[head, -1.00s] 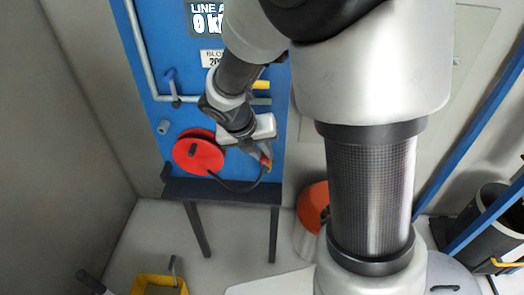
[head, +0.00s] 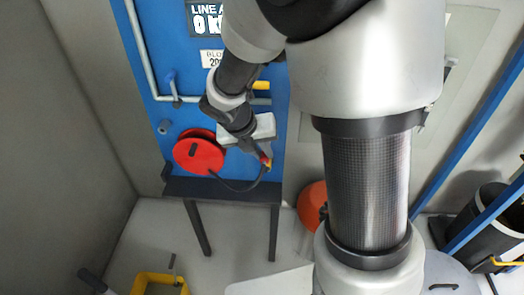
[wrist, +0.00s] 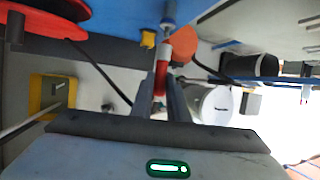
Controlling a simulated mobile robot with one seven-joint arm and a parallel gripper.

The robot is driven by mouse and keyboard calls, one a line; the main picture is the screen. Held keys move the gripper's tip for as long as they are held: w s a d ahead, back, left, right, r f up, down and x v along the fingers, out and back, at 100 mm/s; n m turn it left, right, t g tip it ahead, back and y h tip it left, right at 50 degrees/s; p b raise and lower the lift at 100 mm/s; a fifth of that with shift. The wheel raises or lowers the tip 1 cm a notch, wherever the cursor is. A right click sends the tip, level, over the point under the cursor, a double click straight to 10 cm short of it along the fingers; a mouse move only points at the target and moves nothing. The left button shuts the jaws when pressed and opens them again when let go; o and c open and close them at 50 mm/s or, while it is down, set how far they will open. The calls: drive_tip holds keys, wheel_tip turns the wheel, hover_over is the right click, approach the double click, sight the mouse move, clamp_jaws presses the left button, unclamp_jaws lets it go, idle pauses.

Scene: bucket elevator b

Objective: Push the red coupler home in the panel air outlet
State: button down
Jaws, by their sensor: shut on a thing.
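My gripper (head: 266,158) is at the lower right of the blue panel, just above the dark shelf. In the wrist view its two dark fingers (wrist: 165,98) are shut on the red coupler (wrist: 161,78). The coupler points towards the blue panel. A small grey metal fitting, apparently the panel air outlet (wrist: 169,20), stands out from the panel in line with the coupler. I cannot tell whether they touch or how deep any engagement is. In the head view my gripper hides most of the coupler and the outlet.
A red hose reel (head: 198,152) is on the panel to the left, and a black hose (head: 238,188) curves from it towards my gripper. The dark shelf (head: 222,190) lies below. A small yellow piece (wrist: 148,40) is beside the outlet.

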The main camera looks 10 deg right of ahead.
drive_tip(key=shift+w+d+p, duration=0.25)
drive_tip(key=shift+w+p, duration=0.2)
drive_tip(key=shift+w, duration=0.25)
drive_tip(key=shift+w+d+p, duration=0.2)
drive_tip(key=shift+w+p, duration=0.2)
drive_tip(key=shift+w, duration=0.3)
drive_tip(key=c, duration=1.6)
unclamp_jaws()
drive_tip(key=shift+w, duration=0.1)
drive_tip(key=shift+c, duration=0.2)
drive_tip(key=v, duration=1.7)
drive_tip(key=shift+r, duration=0.25)
drive_tip(key=s+d+r+m+t+y, duration=0.1)
drive_tip(key=s+m, duration=0.7)
drive_tip(key=m, duration=0.8)
drive_tip(key=s+d+r+m+t+y, duration=0.1)
drive_tip(key=s+d+r+m+y, duration=0.2)
drive_tip(key=s+m, duration=0.6)
drive_tip(key=d+m, duration=0.1)
drive_tip(key=m, duration=0.6)
drive_tip(key=shift+d+m, duration=0.35)
drive_tip(key=shift+m, duration=0.05)
